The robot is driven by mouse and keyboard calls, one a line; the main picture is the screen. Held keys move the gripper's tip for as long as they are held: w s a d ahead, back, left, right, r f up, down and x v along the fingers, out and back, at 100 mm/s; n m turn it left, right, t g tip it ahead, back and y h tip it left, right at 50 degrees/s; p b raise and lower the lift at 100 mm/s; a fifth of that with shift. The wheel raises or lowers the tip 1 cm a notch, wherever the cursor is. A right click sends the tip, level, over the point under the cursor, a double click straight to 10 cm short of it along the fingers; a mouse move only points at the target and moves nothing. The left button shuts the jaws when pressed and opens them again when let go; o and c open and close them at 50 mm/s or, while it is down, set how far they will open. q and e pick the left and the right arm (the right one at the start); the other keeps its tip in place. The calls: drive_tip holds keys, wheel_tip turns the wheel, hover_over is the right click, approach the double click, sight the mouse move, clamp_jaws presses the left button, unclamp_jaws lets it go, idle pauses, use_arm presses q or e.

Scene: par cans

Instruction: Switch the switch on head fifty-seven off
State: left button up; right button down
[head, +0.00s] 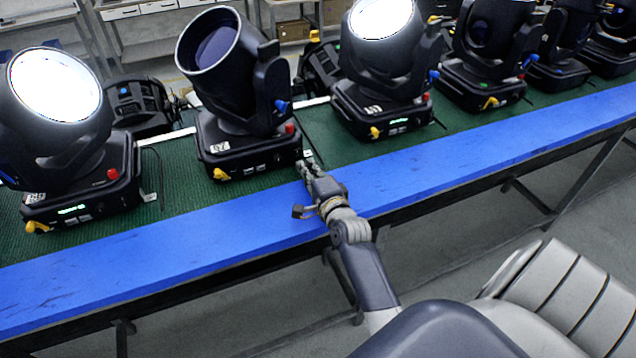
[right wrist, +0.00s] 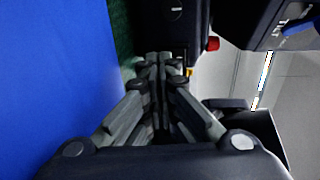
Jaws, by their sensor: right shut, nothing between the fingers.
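A black moving head (head: 245,140) with a small white number label stands second from the left. The label seems to end in 7 but is too small to read surely. Its lens is dark, and its base has a red knob and a yellow latch. My right gripper (head: 305,170) is shut and empty at the right front corner of this base. In the right wrist view, its closed fingertips (right wrist: 158,62) are right by a dark base (right wrist: 182,25) with a red knob (right wrist: 212,43). I cannot tell if they touch it. The switch is not clearly visible. My left gripper is out of view.
A lit head (head: 75,165) stands to the left, and another lit head (head: 385,105) to the right, with several more heads further right. They stand on a green mat (head: 180,180) behind a blue table edge strip (head: 180,250). The blue strip is clear.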

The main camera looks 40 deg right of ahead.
drive_tip(key=v, duration=0.9)
drive_tip(key=shift+s+a, duration=0.1)
drive_tip(key=shift+s, duration=0.2)
